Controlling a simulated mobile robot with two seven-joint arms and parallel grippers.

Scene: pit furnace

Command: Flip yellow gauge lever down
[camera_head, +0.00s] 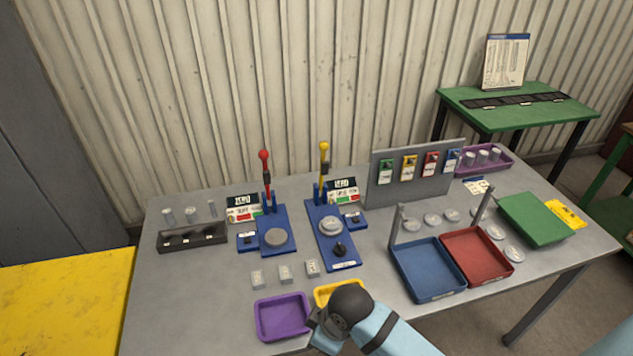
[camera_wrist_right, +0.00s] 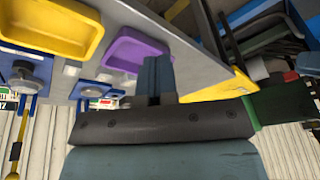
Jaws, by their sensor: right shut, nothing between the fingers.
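The yellow gauge lever (camera_head: 324,162) stands upright at the back of its blue gauge base (camera_head: 343,252) in the head view. The base carries a round grey disc and a black knob. In the right wrist view, a yellow rod (camera_wrist_right: 14,152) at the far left looks like this lever. My right gripper (camera_head: 322,340) is low at the table's front edge, well apart from the lever. Its fingers (camera_wrist_right: 155,75) are together and empty in the wrist view. My right wrist partly covers the yellow tray. My left gripper is not in view.
A red-lever gauge (camera_head: 278,238) stands to the left. A purple tray (camera_head: 283,317) and yellow tray (camera_head: 338,290) lie at the front. Blue (camera_head: 428,270) and red (camera_head: 476,256) trays and a grey tag panel (camera_head: 379,185) are to the right. Small blocks sit before the gauges.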

